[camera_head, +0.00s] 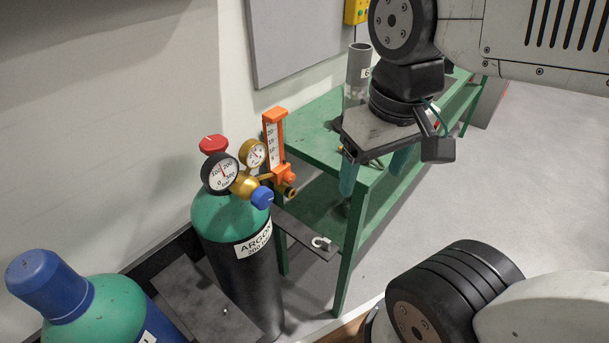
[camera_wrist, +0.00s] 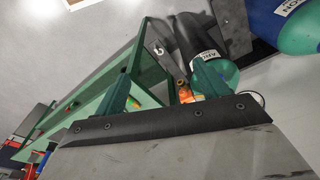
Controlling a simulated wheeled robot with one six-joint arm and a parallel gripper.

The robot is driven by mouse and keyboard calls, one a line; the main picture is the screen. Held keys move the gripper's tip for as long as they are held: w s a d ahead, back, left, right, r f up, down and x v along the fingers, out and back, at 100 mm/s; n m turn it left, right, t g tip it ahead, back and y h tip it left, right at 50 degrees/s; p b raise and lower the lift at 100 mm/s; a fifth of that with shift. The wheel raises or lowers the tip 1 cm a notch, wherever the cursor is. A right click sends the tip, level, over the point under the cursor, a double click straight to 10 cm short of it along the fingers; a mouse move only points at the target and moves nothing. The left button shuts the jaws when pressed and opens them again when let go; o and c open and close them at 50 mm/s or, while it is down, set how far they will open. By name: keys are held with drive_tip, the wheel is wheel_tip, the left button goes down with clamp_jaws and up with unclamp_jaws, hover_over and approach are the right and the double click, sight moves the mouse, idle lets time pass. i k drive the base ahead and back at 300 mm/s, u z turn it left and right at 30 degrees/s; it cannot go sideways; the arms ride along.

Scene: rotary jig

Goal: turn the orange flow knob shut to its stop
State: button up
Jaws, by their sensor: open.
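The orange flow knob (camera_head: 289,175) sits at the foot of the orange flowmeter (camera_head: 274,140), on the brass regulator (camera_head: 245,184) of the green-topped argon cylinder (camera_head: 228,214). My gripper (camera_head: 374,170) is open and empty, to the right of the knob and apart from it, with its teal fingers pointing down. In the wrist view my gripper (camera_wrist: 162,84) has its fingers spread, and orange parts (camera_wrist: 184,91) of the flowmeter show beside the right finger. I cannot tell the knob apart there. The right finger covers part of the regulator.
A green bench (camera_head: 318,130) stands behind and below my gripper. The regulator also carries a red knob (camera_head: 214,144), a blue knob (camera_head: 262,197) and two gauges near the flowmeter. A blue-capped cylinder (camera_head: 50,285) stands at lower left. Grey floor (camera_head: 440,200) is clear at right.

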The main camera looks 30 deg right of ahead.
sight(289, 177)
drive_tip(key=k, duration=1.3)
drive_tip(key=z, duration=0.55)
drive_tip(key=i, duration=0.75)
drive_tip(key=z, duration=0.35)
